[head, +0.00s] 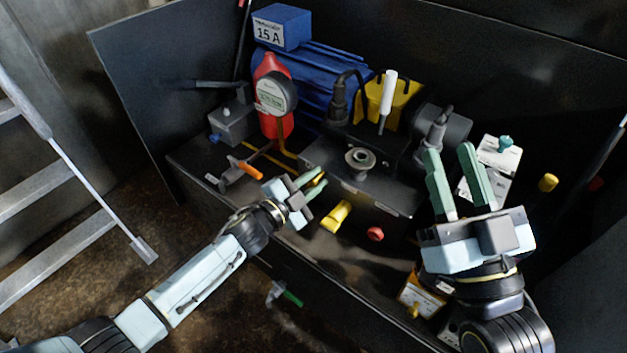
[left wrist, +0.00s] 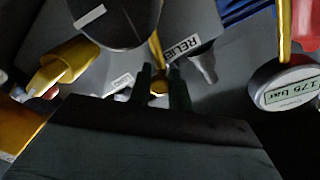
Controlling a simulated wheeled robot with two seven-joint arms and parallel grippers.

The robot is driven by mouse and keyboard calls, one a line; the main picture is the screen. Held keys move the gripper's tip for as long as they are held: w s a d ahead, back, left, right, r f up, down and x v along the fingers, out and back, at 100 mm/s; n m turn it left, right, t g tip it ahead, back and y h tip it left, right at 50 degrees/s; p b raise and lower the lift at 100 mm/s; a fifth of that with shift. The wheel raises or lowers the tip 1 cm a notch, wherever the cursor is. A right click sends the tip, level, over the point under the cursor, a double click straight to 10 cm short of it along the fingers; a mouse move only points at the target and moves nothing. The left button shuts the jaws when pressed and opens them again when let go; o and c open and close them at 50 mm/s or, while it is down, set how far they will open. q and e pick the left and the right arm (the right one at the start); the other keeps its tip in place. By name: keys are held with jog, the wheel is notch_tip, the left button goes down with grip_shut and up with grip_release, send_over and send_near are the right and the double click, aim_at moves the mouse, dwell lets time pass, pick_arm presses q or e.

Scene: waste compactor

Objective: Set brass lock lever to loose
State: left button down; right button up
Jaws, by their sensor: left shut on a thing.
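The brass lock lever (head: 318,179) shows as a small brass piece at the front of the dark machine bench. My left gripper (head: 312,183) is shut on it, with its green fingers on either side. In the left wrist view the brass lever (left wrist: 156,52) is a thin rod with a rounded end, between the two dark fingertips (left wrist: 160,84). A label with partly readable letters (left wrist: 181,48) sits beside the rod. The lever's setting cannot be told. My right gripper (head: 456,178) is open and empty, above the bench's right part.
A yellow handle (head: 337,216) and a red knob (head: 375,234) are close to the left gripper's right. An orange-tipped lever (head: 245,168) is to its left. Behind stand a red cylinder (head: 273,125), a round gauge (head: 275,93), a blue motor (head: 312,80) and a white handle (head: 389,92).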

pick_arm(q)
jog(key=shift+a, duration=0.1)
